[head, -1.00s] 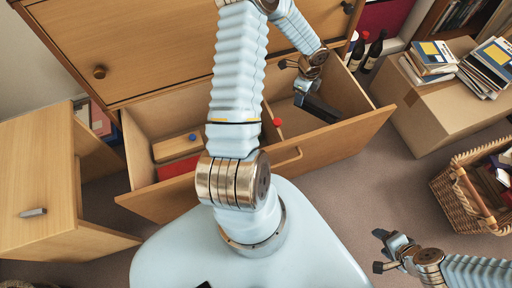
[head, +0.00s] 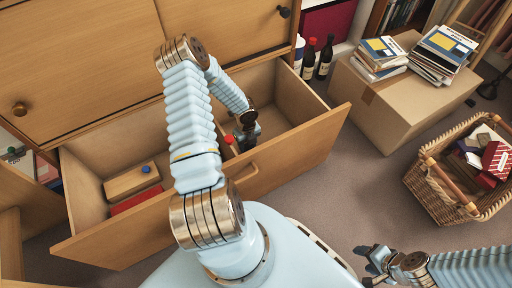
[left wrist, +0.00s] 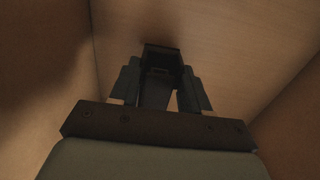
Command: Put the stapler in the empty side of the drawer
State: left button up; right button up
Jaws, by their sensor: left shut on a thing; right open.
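The drawer (head: 285,152) is pulled open and split by a divider. Its left side holds a wooden box (head: 131,182) with a blue knob and a red item (head: 136,202). Its right side (head: 284,107) shows bare wood around my left gripper (head: 246,137), which reaches down beside the divider. In the left wrist view, that gripper (left wrist: 160,88) is shut on the dark stapler (left wrist: 160,58), with wooden drawer surfaces around it. Whether the stapler touches the drawer floor cannot be told. My right gripper (head: 370,264) is open and empty above the floor at lower right.
A red knob (head: 229,138) shows near the divider. A cardboard box (head: 388,108) with books stands right of the drawer, with bottles (head: 317,58) behind. A wicker basket (head: 440,190) stands further right. The bureau front (head: 90,60) rises behind the drawer.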

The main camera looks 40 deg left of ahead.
pick_arm(q)
jog(key=w, duration=0.1)
jog(key=w+d+f, duration=0.1)
jog(key=w+d+b, duration=0.1)
jog(key=shift+d+f, duration=0.25)
jog(key=shift+f, duration=0.15)
jog(key=o, duration=1.2)
jog(key=shift+r, duration=0.3)
notch_tip(320, 180, up, 12)
jog(key=p, duration=0.3)
jog(key=shift+f, duration=0.15)
